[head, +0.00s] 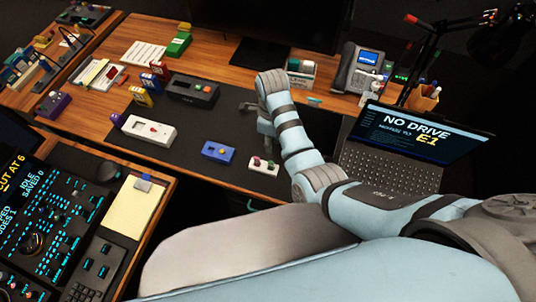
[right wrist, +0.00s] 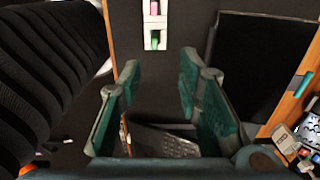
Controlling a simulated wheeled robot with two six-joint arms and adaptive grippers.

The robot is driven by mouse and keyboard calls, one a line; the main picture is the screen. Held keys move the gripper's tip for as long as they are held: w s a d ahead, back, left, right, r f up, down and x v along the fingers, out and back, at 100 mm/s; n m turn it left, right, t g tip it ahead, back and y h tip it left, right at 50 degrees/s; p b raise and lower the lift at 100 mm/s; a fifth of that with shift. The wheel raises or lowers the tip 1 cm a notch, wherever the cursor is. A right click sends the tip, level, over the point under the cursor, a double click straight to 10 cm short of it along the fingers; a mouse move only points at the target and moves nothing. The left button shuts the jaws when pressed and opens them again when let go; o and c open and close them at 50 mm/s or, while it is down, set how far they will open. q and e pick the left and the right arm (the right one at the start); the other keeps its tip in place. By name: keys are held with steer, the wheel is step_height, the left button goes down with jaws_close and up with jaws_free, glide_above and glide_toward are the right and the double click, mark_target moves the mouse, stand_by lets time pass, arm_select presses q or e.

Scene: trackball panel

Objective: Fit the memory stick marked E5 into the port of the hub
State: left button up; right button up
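No marking E5 is readable in either view, and I cannot tell for certain which thing is the hub. A small white block (head: 264,165) with a pink and a green piece on it lies near the mat's front edge. It also shows at the top of the right wrist view (right wrist: 155,42). My right gripper (head: 266,122) is above the dark mat, behind that block. In the right wrist view its fingers (right wrist: 160,75) stand wide apart with nothing between them. My left gripper is not in view.
The dark mat (head: 240,110) also bears a blue box (head: 218,152), a white box (head: 148,131) and a black box (head: 192,90). An open laptop (head: 420,140) reading "NO DRIVE" and "E1" stands right of my right arm. A phone (head: 362,68) stands behind.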

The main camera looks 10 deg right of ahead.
steer(key=b, duration=0.2)
glide_above(271, 162)
steer(key=f, duration=0.6)
steer(key=shift+s+d+f, duration=0.2)
steer(key=shift+s+d, duration=0.05)
steer(key=shift+d, duration=0.15)
steer(key=f, duration=0.2)
steer(key=f+b, duration=0.1)
steer(key=f, duration=0.1)
steer(key=f+b, duration=0.1)
steer(key=f, duration=0.1)
steer(key=shift+w+a+f, duration=0.25)
steer(key=shift+w+a, duration=0.15)
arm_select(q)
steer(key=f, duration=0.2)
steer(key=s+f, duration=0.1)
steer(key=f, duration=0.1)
arm_select(e)
steer(key=shift+s+r, duration=0.1)
steer(key=shift+r, duration=0.1)
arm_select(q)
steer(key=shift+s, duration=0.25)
arm_select(e)
jaws_close()
